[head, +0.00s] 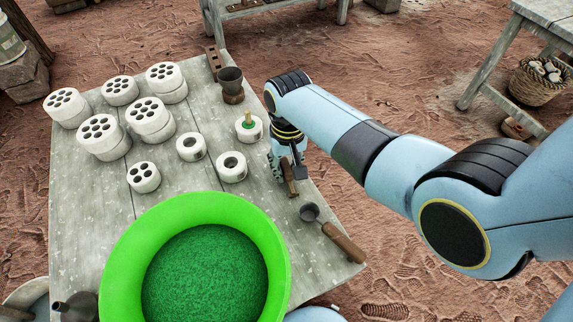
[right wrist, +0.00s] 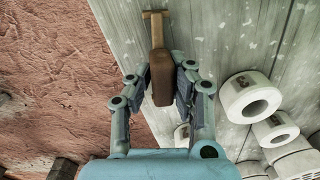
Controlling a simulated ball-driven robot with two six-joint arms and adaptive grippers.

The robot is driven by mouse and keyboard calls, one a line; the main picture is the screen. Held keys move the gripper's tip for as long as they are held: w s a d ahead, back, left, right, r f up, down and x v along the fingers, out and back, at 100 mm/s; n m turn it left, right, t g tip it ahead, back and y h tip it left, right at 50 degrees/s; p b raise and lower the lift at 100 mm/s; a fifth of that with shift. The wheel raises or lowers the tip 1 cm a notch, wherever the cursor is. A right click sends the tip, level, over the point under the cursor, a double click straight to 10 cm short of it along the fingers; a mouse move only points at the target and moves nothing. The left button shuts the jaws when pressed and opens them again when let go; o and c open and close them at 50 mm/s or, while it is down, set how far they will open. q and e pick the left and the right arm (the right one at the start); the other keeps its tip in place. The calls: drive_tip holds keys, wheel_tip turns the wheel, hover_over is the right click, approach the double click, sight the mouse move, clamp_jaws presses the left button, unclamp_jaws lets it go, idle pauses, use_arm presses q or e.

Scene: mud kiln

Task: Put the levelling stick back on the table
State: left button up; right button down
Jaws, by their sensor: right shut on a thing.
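The levelling stick (right wrist: 162,75) is a brown wooden handle with a lighter T-shaped end, seen in the right wrist view. In the head view a short brown part of the stick (head: 290,181) shows below my gripper, over the right edge of the table (head: 85,220). My right gripper (right wrist: 161,88) is shut on the handle, one finger on each side. It also shows in the head view (head: 287,172), low over the table's right side. I cannot tell whether the stick touches the table top. My left gripper is out of view.
A scoop with a wooden handle (head: 342,242) lies nearer, by the right edge. A big green bowl (head: 120,262) of green grains fills the front. White rings (head: 232,167), several white holed cylinders (head: 99,137) and a dark cup (head: 231,85) stand left of the gripper.

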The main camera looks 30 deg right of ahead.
drive_tip(key=shift+f, duration=0.2)
idle(0.4)
drive_tip(key=c, duration=0.6)
unclamp_jaws()
wheel_tip(320, 180, up, 6)
drive_tip(key=p, duration=0.7)
drive_tip(key=shift+r, duration=0.1)
idle(0.5)
